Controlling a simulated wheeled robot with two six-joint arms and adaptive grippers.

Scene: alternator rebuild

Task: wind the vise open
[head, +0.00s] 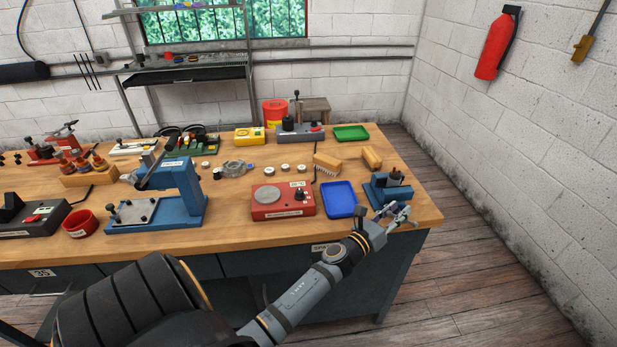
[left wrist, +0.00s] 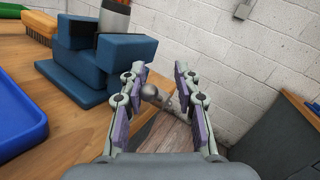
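The blue vise (head: 380,193) stands at the right front corner of the workbench. In the left wrist view the blue vise (left wrist: 100,68) is at upper left, with a dark and grey cylindrical part (left wrist: 115,17) standing at its jaws. I cannot tell how wide the jaws are apart. My left gripper (head: 392,208) is just in front of the vise, beyond the bench edge. In the left wrist view the left gripper (left wrist: 160,72) is open, and a grey round-ended handle piece (left wrist: 151,92) shows between its fingers. I cannot tell whether they touch it. My right gripper is not in view.
A blue tray (head: 341,199) lies left of the vise, and a red device (head: 283,201) is beyond it. Brushes (head: 327,164) and a green tray (head: 351,133) are behind. Free floor (head: 480,250) lies right of the bench, up to the white brick wall (head: 540,130).

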